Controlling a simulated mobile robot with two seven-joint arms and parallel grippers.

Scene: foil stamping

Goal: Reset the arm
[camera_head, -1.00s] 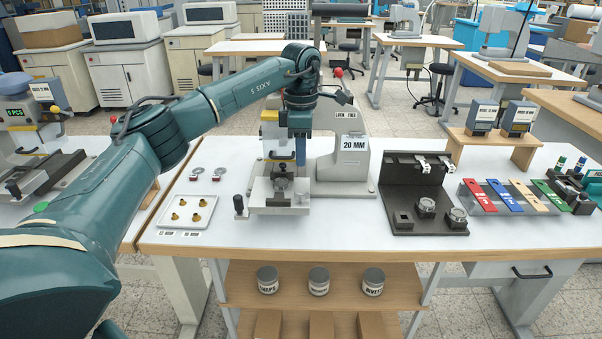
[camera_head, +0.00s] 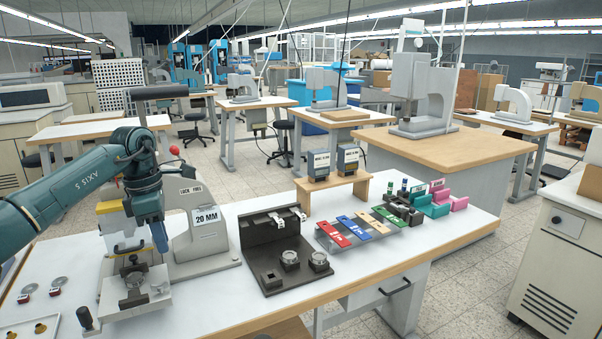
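My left arm comes in from the left in the head view. Its wrist and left gripper (camera_head: 147,205) point down at the grey press (camera_head: 186,208) marked "LOCK FREE" and "20 MM". The gripper is in front of the press head, above the small press bed (camera_head: 135,292). Its fingertips do not show clearly against the press parts, so I cannot tell whether it is open, shut or holding something. My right gripper is not in view.
The white table (camera_head: 225,305) holds a black fixture (camera_head: 271,232) with round metal parts, a rack of coloured strips (camera_head: 368,228) and a small wooden stand (camera_head: 302,192) with two stamps. A white tray (camera_head: 25,330) is at lower left. Free floor lies right of the table.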

